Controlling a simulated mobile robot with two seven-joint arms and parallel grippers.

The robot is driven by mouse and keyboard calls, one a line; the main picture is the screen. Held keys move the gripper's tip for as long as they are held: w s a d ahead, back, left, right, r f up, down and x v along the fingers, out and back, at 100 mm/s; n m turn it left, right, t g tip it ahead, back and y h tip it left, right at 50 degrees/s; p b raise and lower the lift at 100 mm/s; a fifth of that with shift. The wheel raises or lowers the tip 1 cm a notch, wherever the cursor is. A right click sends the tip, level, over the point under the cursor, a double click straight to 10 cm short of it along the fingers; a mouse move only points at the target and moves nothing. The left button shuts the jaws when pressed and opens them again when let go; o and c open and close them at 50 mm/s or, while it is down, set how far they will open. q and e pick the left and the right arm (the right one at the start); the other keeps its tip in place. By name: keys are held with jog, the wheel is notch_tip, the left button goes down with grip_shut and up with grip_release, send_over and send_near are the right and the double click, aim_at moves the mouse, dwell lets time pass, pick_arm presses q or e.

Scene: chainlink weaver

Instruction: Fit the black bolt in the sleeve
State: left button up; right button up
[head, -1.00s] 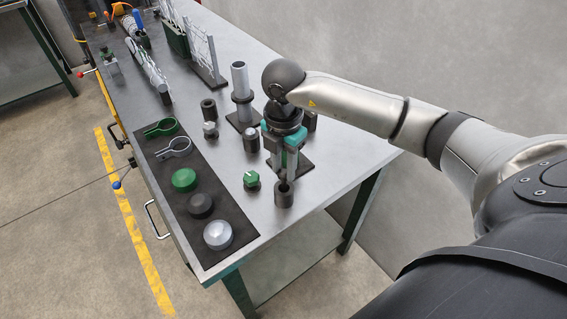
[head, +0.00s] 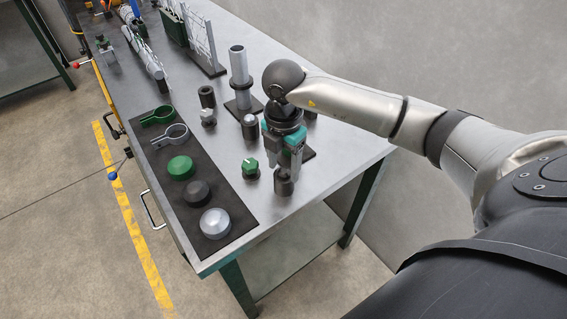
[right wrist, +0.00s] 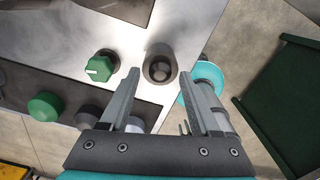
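The sleeve (head: 283,187) is a dark upright cylinder near the table's front right corner. In the right wrist view its round mouth (right wrist: 160,53) faces the camera, with a dark round end seen inside it. That end looks like the black bolt (right wrist: 160,71), sitting down in the sleeve; how deep is hard to tell. My right gripper (head: 283,167) is above the sleeve, pointing down. In the right wrist view its two fingers (right wrist: 163,90) stand apart with nothing between them. My left gripper is not in view.
A green-topped knob (head: 250,167) stands close left of the sleeve. Behind are a dark-bodied bolt (head: 249,130), another black sleeve (head: 207,97) and a post on a base (head: 239,66). A dark mat (head: 237,206) holds caps and clamps. Bare table lies right of the sleeve.

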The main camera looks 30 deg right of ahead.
jog(key=shift+o, duration=0.2)
jog(key=shift+r, duration=0.15)
notch_tip(320, 180, up, 15)
jog(key=p, duration=0.1)
jog(key=shift+p, duration=0.3)
jog(key=shift+a, duration=0.1)
dwell(0.3)
